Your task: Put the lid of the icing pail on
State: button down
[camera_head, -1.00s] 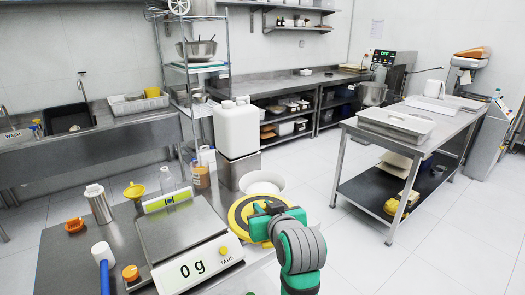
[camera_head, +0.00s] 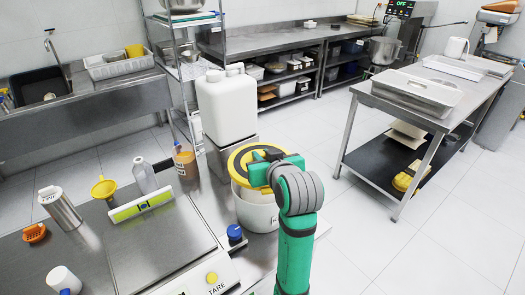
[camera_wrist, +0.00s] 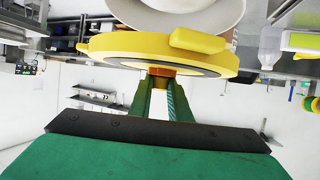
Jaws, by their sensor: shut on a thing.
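My gripper (camera_head: 262,165) is shut on the lid from above. In the wrist view the fingers (camera_wrist: 162,92) close on a small part at the middle of the lid (camera_wrist: 160,50), and the pail (camera_wrist: 190,15) shows beyond it. Whether the lid touches the rim I cannot tell.
A white jerrycan (camera_head: 226,105) stands close behind the pail. A scale (camera_head: 165,250) lies to the left, with a yellow funnel (camera_head: 104,188), bottles and a steel shaker (camera_head: 60,207) around it. A blue-capped item (camera_head: 235,235) is beside the pail. Open floor lies to the right.

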jog(key=shift+s, duration=0.2)
jog(key=shift+f, duration=2.5)
jog(key=shift+a, duration=0.1)
jog(key=shift+f, duration=1.1)
dwell(0.3)
